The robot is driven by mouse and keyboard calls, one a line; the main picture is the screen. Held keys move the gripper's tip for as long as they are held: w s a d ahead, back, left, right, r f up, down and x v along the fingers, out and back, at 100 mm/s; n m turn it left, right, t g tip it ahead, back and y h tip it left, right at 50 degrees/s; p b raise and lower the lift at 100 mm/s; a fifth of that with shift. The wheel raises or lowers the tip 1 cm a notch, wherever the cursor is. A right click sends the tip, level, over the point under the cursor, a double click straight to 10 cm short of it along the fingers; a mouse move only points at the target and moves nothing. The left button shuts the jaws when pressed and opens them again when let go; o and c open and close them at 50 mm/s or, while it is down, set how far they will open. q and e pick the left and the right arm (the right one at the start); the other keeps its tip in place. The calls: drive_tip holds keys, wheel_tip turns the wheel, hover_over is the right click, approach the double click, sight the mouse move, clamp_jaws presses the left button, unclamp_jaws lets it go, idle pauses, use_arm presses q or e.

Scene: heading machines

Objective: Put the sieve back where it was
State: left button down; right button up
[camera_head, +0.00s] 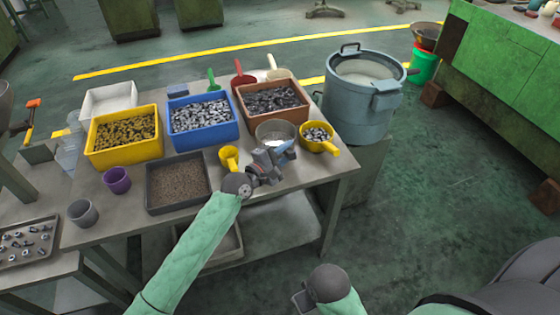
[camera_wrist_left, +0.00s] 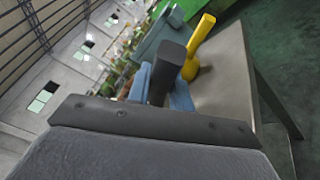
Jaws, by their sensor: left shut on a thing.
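A round metal sieve (camera_head: 275,131) is in the head view, in front of the orange-brown bin. My left gripper (camera_head: 279,154) is at its near side, shut on its dark handle. In the left wrist view the dark handle (camera_wrist_left: 167,72) stands up between the blue-grey fingers (camera_wrist_left: 180,97). The gripper hides part of the sieve, and I cannot tell whether the sieve touches the table. My right gripper (camera_head: 304,297) is low in the head view, away from the table, and its fingers are not clear.
Yellow (camera_head: 126,153), blue (camera_head: 203,136) and orange-brown (camera_head: 272,112) bins stand behind. A large grey-blue pot (camera_head: 355,112) stands at the right.

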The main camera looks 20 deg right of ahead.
use_arm(q)
drive_tip(key=shift+w+a+f, duration=0.25)
drive_tip(key=shift+a+f, duration=0.05)
drive_tip(key=shift+f, duration=0.6)
drive_tip(key=shift+w+a+f, duration=0.2)
drive_tip(key=shift+a+f, duration=0.05)
drive_tip(key=shift+f, duration=0.6)
drive_tip(key=shift+w+a+f, duration=0.25)
drive_tip(key=shift+a+f, duration=0.05)
drive_tip(key=shift+f, duration=0.6)
use_arm(e)
drive_tip(key=shift+r, duration=0.15)
use_arm(q)
drive_tip(key=shift+f, duration=0.1)
drive_tip(key=c, duration=1.3)
unclamp_jaws()
drive_tip(key=shift+o, duration=0.2)
use_arm(e)
drive_tip(key=shift+s, duration=0.1)
drive_tip(key=shift+r, duration=0.1)
